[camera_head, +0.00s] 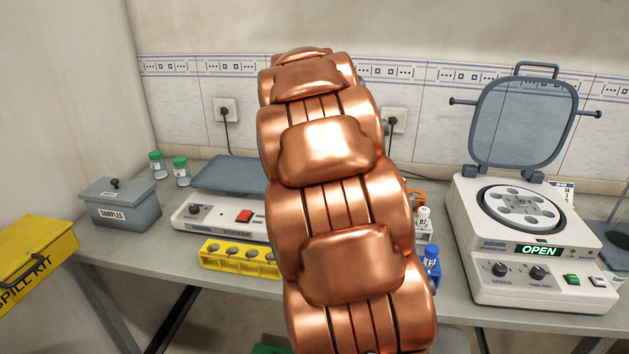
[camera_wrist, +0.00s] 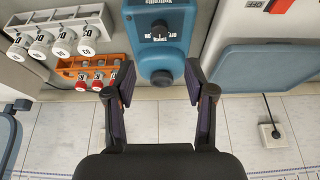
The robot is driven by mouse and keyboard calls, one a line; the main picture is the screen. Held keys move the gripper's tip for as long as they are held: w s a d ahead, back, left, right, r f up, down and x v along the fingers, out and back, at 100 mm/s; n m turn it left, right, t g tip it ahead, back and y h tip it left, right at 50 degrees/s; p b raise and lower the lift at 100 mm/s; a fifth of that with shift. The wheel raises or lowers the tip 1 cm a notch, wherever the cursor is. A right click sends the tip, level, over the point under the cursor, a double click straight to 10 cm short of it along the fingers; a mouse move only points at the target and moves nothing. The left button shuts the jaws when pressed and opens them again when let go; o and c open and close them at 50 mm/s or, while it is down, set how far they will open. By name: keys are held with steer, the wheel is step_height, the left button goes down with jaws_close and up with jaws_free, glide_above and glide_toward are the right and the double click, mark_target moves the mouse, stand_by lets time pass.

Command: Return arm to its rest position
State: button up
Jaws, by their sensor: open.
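My copper-coloured arm (camera_head: 325,150) rises through the middle of the head view and covers the centre of the bench. My gripper is hidden behind it there. In the wrist view my gripper (camera_wrist: 158,82) is open and empty, its two dark fingers well apart. A blue device (camera_wrist: 160,50) with dark knobs shows between and beyond the fingers. The wrist picture is upside down, with the wall tiles at its bottom.
An orange rack (camera_wrist: 85,66) with red-capped vials and a rack of white-capped vials (camera_wrist: 60,28) lie left in the wrist view. An open-lidded centrifuge (camera_head: 530,245) stands right. A rocker (camera_head: 205,218), a yellow rack (camera_head: 215,258) and a grey samples box (camera_head: 125,212) stand left.

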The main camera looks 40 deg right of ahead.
stand_by(0.3)
steer(key=s+a+f+n+g+y+p, duration=0.15)
steer(key=s+a, duration=0.35)
steer(key=a, duration=0.5)
steer(key=s+a+f+n+y+p, duration=0.1)
steer(key=s+a+n, duration=0.3)
steer(key=a, duration=0.7)
steer(key=s+a+f+n+g+p, duration=0.1)
steer(key=s+a+f+n, duration=0.1)
steer(key=s+a, duration=0.4)
steer(key=s+a+f+n+g+y+p, duration=0.1)
steer(key=s+a, duration=0.5)
steer(key=s, duration=0.6)
steer(key=shift+s+f+n+g, duration=0.25)
steer(key=shift+f+n+g, duration=0.2)
steer(key=shift+n, duration=0.8)
